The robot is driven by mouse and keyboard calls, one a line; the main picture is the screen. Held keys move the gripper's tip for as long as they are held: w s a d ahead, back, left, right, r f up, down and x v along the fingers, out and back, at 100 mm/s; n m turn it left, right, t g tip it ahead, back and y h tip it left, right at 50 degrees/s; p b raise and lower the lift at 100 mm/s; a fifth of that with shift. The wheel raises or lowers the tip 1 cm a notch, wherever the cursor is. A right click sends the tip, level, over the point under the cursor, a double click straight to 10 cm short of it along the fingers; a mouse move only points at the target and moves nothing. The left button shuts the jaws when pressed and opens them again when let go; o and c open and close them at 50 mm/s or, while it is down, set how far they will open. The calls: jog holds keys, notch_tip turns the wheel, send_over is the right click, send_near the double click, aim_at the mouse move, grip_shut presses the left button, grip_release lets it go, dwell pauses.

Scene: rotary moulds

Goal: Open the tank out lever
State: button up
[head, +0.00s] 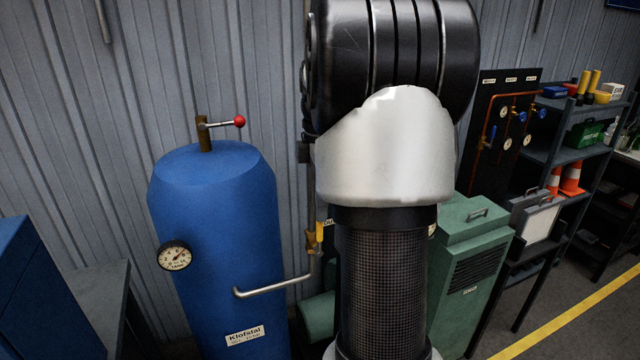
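A blue tank (215,230) stands left of centre, with a round gauge (175,256) on its side. On its top a brass fitting carries a lever with a red ball end (239,121), lying roughly level and pointing right. A bent grey pipe (270,287) leaves the tank's side and rises to a small brass valve with a yellow handle (319,236). The yellow handle looks upright, in line with the pipe, partly hidden by my arm. No readable label shows which one is the tank out lever. My gripper is out of the picture.
My arm fills the middle and hides what lies behind it. A green cabinet (470,265) stands to its right, then a panel with copper pipes and gauges (505,120) and loaded shelves (575,150). A corrugated wall is behind. Open floor shows at the lower right.

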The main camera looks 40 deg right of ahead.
notch_tip(320, 180, up, 5)
jog(key=shift+r, duration=0.1)
dwell(0.4)
